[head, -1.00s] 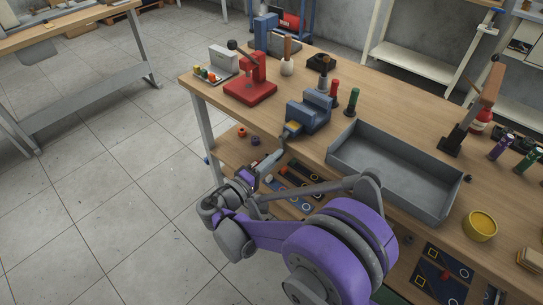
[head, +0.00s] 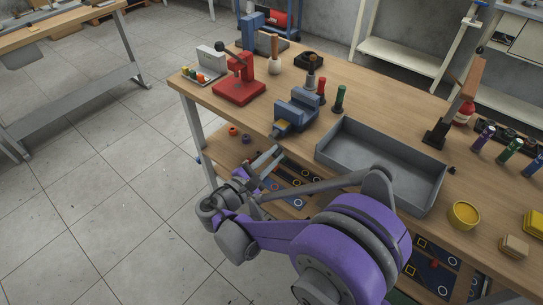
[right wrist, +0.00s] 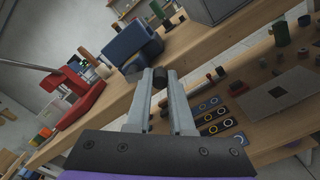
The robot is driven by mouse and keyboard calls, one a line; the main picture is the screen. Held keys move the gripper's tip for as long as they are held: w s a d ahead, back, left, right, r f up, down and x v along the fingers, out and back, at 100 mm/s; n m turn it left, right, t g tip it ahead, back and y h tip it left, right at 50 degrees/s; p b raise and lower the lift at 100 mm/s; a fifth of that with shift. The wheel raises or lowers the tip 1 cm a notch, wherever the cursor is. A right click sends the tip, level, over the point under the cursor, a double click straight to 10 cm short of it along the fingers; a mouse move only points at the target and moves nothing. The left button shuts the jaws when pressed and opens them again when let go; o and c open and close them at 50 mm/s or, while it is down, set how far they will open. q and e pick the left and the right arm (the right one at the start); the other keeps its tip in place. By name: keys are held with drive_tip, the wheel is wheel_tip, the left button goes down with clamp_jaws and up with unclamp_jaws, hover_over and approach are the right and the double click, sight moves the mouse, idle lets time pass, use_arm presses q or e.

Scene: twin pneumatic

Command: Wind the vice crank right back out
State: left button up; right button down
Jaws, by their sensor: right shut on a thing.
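The blue vice (head: 298,110) stands at the near edge of the wooden bench, with a yellowish block at its front. It also shows in the right wrist view (right wrist: 132,48). My right gripper (head: 277,154) is just off the bench edge, below and in front of the vice. In the right wrist view, a small dark knob, which looks like the end of the vice crank (right wrist: 160,78), sits between the fingertips of the right gripper (right wrist: 160,80). The rest of the crank is mostly hidden. My left gripper is not in view.
A red press (head: 240,85) stands left of the vice, and a grey tray (head: 380,190) stands to its right. Red and green bottles stand behind the vice. A lower shelf (head: 222,155) with small parts lies under the bench. Floor to the left is clear.

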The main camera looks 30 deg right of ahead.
drive_tip(key=shift+s+r+n+p, duration=0.15)
drive_tip(key=shift+r+n, duration=0.25)
drive_tip(key=shift+n, duration=0.6)
drive_tip(key=shift+r+n+p, duration=0.15)
drive_tip(key=shift+r+n, duration=0.25)
drive_tip(key=shift+n, duration=0.6)
drive_tip(key=c, duration=0.8)
unclamp_jaws()
drive_tip(key=v, duration=1)
drive_tip(key=shift+s+a+p, duration=0.1)
drive_tip(key=shift+a+p, duration=0.25)
